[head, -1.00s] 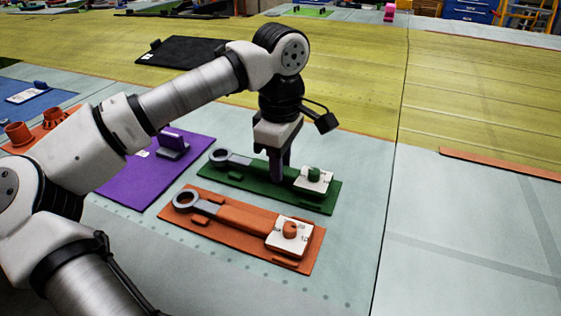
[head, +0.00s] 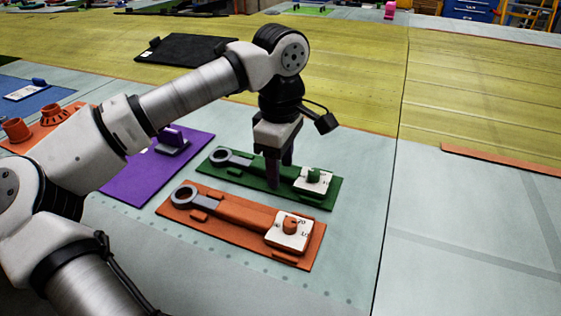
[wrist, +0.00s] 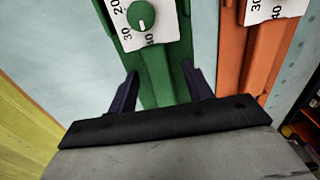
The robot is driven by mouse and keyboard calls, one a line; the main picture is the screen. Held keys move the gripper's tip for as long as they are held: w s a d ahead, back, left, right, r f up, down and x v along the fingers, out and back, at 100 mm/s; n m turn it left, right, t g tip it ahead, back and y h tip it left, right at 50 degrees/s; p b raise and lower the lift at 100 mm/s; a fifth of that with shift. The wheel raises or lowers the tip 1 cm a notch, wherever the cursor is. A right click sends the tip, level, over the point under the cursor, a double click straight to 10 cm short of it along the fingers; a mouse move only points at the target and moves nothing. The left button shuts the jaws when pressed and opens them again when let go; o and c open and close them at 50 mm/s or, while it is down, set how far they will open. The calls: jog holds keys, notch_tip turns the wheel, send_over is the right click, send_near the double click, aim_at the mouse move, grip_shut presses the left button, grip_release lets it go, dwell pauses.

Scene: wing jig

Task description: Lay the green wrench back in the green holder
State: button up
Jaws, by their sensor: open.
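The green wrench (head: 231,156) lies in the green holder (head: 325,203), its grey ring end at the left and its handle running toward the white dial plate at the right. My gripper (head: 280,178) is over the middle of the wrench, pointing down, with its dark purple fingers apart. In the wrist view the fingers of my gripper (wrist: 160,90) stand on either side of the green wrench handle (wrist: 165,75). The green knob (wrist: 141,15) on the white plate is ahead of them. My gripper hides the middle of the handle in the head view.
An orange holder (head: 180,212) with an orange wrench (head: 240,214) lies close in front. A purple board (head: 140,178) is to the left. A black board (head: 185,50) lies behind on the yellow surface. The pale table at the right is clear.

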jog(key=shift+r, duration=0.1)
notch_tip(320, 180, up, 14)
jog(key=b, duration=0.1)
jog(key=shift+f, duration=0.2)
